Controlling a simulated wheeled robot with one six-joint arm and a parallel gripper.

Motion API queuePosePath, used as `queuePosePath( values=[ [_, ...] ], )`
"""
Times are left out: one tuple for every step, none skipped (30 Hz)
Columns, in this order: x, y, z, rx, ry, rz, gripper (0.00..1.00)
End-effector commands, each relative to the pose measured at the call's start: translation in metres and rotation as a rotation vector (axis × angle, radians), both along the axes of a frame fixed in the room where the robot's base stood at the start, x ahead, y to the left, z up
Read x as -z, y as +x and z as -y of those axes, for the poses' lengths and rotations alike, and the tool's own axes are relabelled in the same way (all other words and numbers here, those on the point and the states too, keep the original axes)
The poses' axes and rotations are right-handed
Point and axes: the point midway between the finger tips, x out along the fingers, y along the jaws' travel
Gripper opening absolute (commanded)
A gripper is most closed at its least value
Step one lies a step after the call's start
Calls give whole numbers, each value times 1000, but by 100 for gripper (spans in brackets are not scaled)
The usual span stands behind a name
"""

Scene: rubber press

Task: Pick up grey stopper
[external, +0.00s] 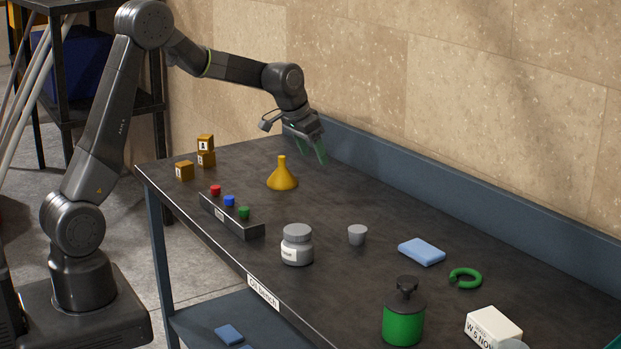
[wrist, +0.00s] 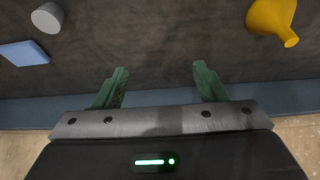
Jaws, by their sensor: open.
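The grey stopper (external: 357,235) stands on the dark bench top, between the grey-lidded jar and the blue sponge. It is a small tapered piece, wider at the top. In the wrist view the grey stopper (wrist: 47,18) is at the upper left. My gripper (external: 319,156) is above the far side of the bench near the back ledge, well away from the stopper. Its green fingers are apart and empty, and in the wrist view my gripper (wrist: 157,78) has only bare bench between the fingertips.
A jar (external: 297,245) stands left of the stopper; a blue sponge (external: 421,251) lies right of it. A yellow funnel (external: 282,174) stands near my gripper. Also on the bench are a green hook (external: 466,278), a green canister (external: 403,318), a button strip (external: 231,217) and a white box (external: 492,326).

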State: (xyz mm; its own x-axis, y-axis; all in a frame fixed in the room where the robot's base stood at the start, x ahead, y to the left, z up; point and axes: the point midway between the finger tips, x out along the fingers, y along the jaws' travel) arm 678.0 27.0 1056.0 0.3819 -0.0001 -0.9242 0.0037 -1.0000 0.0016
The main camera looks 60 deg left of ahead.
Motion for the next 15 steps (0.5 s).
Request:
queuePosePath(
  values=[
    [4,-6,37,65,0,-2,66],
    [5,-10,55,99,0,-2,66],
    [7,-16,77,139,0,-1,66],
    [8,-20,93,166,1,-1,66],
    [9,-25,107,193,1,-1,66],
    [11,-31,123,226,1,-2,66],
    [12,-35,133,246,2,-1,66],
    [12,-38,142,263,2,0,66],
    [13,-42,152,283,2,0,66],
    [14,-45,158,294,1,0,66],
    [14,-47,162,302,2,0,66],
    [15,-49,167,312,1,0,66],
    [16,-50,169,316,2,-1,66],
    [18,-50,171,318,2,0,66],
    [21,-49,172,321,2,-1,66]
  ],
)
